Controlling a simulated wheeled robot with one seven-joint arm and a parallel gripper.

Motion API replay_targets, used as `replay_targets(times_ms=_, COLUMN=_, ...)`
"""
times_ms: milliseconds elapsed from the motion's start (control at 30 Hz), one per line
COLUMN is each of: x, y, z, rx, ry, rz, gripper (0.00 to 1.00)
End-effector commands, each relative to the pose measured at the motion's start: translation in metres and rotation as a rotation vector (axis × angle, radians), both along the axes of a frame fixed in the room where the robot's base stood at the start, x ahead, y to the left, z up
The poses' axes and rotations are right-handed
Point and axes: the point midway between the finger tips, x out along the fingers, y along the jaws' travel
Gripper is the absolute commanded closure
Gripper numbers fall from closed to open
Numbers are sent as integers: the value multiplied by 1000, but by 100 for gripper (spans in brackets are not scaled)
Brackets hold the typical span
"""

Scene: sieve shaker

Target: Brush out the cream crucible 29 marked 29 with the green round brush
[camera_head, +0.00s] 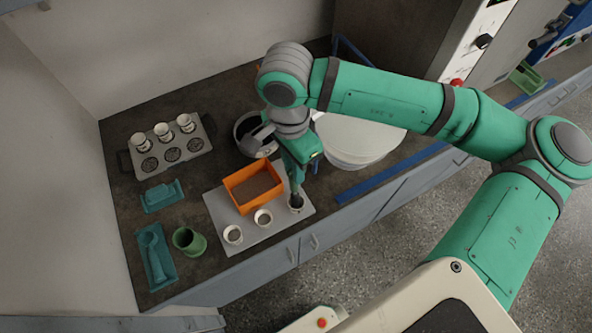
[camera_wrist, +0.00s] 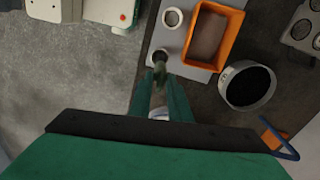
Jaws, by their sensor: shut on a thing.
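Three cream crucibles stand in a row on the pale board (camera_head: 219,209): a left one (camera_head: 233,234), a middle one (camera_head: 263,218) and a right one (camera_head: 297,208). I cannot read any number, so I cannot tell which is 29. My gripper (camera_head: 296,184) points down over the right crucible, shut on the green round brush (camera_wrist: 160,74). The brush's lower end is at the mouth of that crucible, which also shows in the wrist view (camera_wrist: 154,57); how deep it reaches is hidden. The middle crucible also shows in the wrist view (camera_wrist: 172,18).
An orange tray (camera_head: 235,199) with dark contents sits on the board behind the crucibles. A rack (camera_head: 190,155) holds three more crucibles. A green cup (camera_head: 188,241) and teal holders (camera_head: 163,196) stand left. A dark-mouthed pan (camera_wrist: 247,86) and large white round (camera_head: 362,148) are close behind my gripper.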

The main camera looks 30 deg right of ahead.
Motion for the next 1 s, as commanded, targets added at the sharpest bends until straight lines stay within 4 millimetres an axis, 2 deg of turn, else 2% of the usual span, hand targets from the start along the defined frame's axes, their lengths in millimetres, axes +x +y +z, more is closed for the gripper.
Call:
replay_targets(times_ms=500, x=0, y=-1, z=51, rx=-1, ry=0, rz=-2, gripper=100)
replay_targets(times_ms=1000, x=-1, y=-1, z=57, rx=0, ry=0, rz=-2, gripper=100)
